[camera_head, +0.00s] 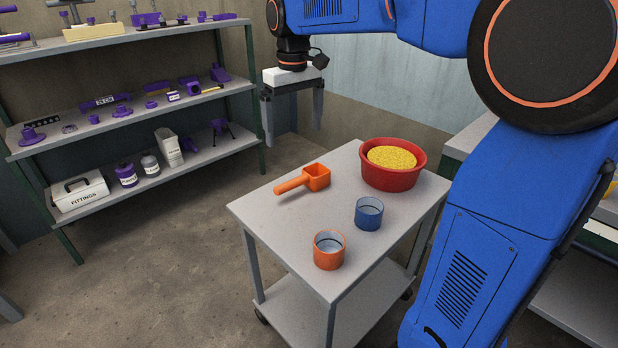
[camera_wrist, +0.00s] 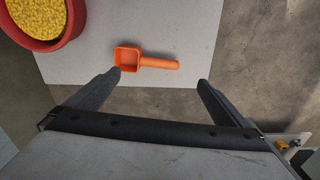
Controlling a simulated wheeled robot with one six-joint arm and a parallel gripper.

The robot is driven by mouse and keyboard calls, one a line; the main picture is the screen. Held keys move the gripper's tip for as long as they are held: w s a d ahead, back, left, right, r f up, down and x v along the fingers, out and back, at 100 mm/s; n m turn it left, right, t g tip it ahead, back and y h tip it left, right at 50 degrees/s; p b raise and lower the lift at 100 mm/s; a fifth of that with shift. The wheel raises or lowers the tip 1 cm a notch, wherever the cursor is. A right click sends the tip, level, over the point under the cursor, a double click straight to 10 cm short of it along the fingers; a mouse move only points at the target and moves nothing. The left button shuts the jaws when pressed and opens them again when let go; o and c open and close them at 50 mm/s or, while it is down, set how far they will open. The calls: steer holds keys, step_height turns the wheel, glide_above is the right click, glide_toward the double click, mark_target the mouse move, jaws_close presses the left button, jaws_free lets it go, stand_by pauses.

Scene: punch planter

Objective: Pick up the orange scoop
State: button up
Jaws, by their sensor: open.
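The orange scoop (camera_head: 304,180) lies on the grey cart top (camera_head: 285,228), with its square cup to the right and its handle pointing left and toward the front. In the wrist view the scoop (camera_wrist: 146,60) lies beyond my fingertips, cup at left and handle at right. My gripper (camera_head: 293,138) is open and empty. It hangs above and behind the cart with its fingers pointing down, apart from the scoop. In the wrist view the gripper's fingers (camera_wrist: 160,77) are spread wide, and the scoop lies across the space ahead of them.
A red bowl (camera_head: 391,180) of yellow grains (camera_head: 391,157) stands at the cart's back right. A blue cup (camera_head: 368,214) and an orange cup (camera_head: 328,251) stand nearer the front. Shelves (camera_head: 140,105) with purple parts stand at left. The cart top around the scoop is clear.

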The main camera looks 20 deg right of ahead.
steer(key=w, duration=0.3)
glide_toward(301, 184)
steer(key=a+f, duration=0.1)
steer(key=w+a+f, duration=0.1)
steer(key=shift+w+a, duration=0.2)
steer(key=shift+a, duration=0.2)
steer(key=shift+s+d+f, duration=0.1)
steer(key=shift+s+f, duration=0.05)
steer(key=shift+f, duration=2.65)
steer(key=c, duration=0.9)
